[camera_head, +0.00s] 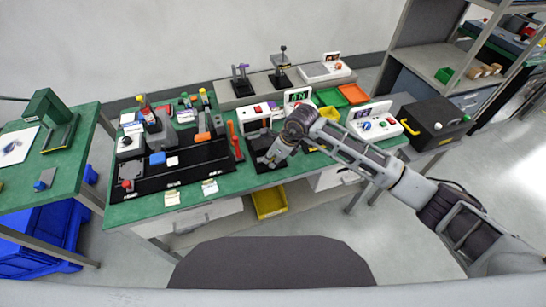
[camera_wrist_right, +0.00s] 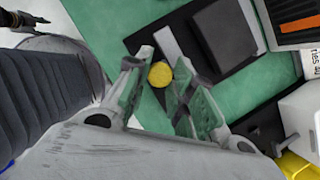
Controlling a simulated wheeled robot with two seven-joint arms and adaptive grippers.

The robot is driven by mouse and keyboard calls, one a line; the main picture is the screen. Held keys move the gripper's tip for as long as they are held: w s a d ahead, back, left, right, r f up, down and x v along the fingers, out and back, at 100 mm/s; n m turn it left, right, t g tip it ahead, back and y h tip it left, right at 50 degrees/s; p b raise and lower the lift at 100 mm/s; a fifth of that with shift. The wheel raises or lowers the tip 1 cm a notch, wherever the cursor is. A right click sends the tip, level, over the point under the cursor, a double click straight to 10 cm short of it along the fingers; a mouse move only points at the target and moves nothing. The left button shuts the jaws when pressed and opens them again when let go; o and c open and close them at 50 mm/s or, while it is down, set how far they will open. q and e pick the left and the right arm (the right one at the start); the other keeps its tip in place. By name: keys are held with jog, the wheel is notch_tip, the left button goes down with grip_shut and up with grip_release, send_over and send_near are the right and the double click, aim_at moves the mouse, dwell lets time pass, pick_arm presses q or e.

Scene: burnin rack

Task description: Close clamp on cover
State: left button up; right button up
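My right gripper (camera_head: 270,160) reaches over the black fixture (camera_head: 262,143) at the front of the green bench and hides part of it. In the right wrist view its two fingers (camera_wrist_right: 160,68) are apart. A round yellow knob (camera_wrist_right: 160,75) on a dark tapered piece shows between them; I cannot tell whether they touch it. Beside it are a light grey bar (camera_wrist_right: 169,45) and a raised black block (camera_wrist_right: 223,35) on a black base, perhaps the cover. I cannot make out the clamp's position for sure. My left gripper is not in view.
A red-handled tool (camera_head: 235,140) lies left of the fixture, next to a long black board (camera_head: 185,168) with several parts. White display boxes (camera_head: 372,122) and a black case (camera_head: 435,120) stand to the right. A yellow bin (camera_head: 269,202) sits below the bench.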

grip_shut()
jog(key=shift+w+a+b, duration=0.2)
jog(key=shift+w+b, duration=0.35)
jog(key=shift+w, duration=0.2)
jog(key=shift+w+a+f, duration=0.1)
jog(key=shift+w+a, duration=0.05)
jog(key=shift+w, duration=0.2)
jog(key=shift+w+b, duration=0.3)
jog(key=shift+b, duration=0.15)
jog(key=shift+w+a, duration=0.15)
jog(key=shift+w, duration=0.1)
jog(key=shift+w+b, duration=0.2)
jog(key=shift+b, duration=0.1)
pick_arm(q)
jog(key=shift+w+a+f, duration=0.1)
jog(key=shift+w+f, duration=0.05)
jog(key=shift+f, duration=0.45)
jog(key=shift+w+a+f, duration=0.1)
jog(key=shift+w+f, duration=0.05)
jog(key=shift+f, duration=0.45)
pick_arm(e)
jog(key=shift+r, duration=0.25)
jog(key=shift+w, duration=0.1)
